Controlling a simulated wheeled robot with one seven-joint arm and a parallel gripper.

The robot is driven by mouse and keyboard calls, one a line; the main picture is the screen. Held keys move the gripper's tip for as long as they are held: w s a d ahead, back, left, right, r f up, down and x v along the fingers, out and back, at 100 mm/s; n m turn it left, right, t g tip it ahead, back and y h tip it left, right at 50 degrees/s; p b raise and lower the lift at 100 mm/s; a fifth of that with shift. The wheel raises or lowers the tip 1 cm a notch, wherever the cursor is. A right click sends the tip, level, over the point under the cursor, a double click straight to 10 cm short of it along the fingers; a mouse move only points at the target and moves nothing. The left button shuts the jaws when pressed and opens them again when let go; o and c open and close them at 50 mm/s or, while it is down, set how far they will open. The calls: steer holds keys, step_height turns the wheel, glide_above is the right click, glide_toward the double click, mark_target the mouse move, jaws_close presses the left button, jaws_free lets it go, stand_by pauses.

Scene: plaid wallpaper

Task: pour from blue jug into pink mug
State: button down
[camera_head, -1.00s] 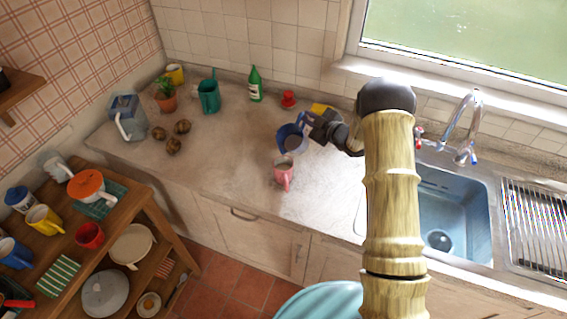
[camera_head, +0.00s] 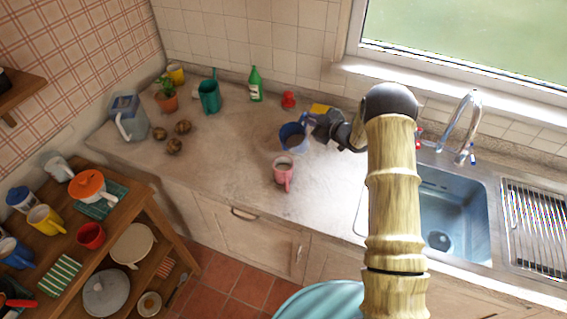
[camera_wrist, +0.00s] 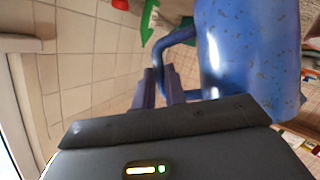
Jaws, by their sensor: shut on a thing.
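The blue jug (camera_head: 286,131) is over the counter behind the pink mug, with its open mouth and dark inside facing the head camera. My gripper (camera_head: 313,122) is shut on the jug's handle from the right. In the wrist view the fingers (camera_wrist: 163,88) close around the handle of the speckled blue jug (camera_wrist: 240,50). The pink mug (camera_head: 282,176) stands upright on the counter in front of the jug, apart from it, with its handle toward the front. The mug's inside looks greyish; I cannot tell its level.
A green bottle (camera_head: 255,85), red object (camera_head: 288,99) and yellow object (camera_head: 320,108) stand behind the jug. The teal can (camera_head: 208,97), plant pot (camera_head: 167,104) and several brown lumps (camera_head: 174,146) are left. The sink (camera_head: 460,215) is right. Counter left of the mug is clear.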

steer(key=shift+w+d+f+m+g+y+b, duration=0.1)
steer(key=shift+w+d+f+m+g+b, duration=0.45)
steer(key=shift+f, duration=0.8)
steer(key=shift+w+d+f+m+g+y+b, duration=0.1)
steer(key=shift+w+d+f+m+g, duration=0.15)
steer(key=shift+w+f+m, duration=0.9)
steer(key=shift+w+d+f+m+g+y+b, duration=0.1)
steer(key=shift+w+d+f+m+g+b, duration=0.35)
steer(key=shift+f, duration=1.1)
steer(key=shift+w+a+r, duration=0.1)
steer(key=shift+a+r, duration=0.05)
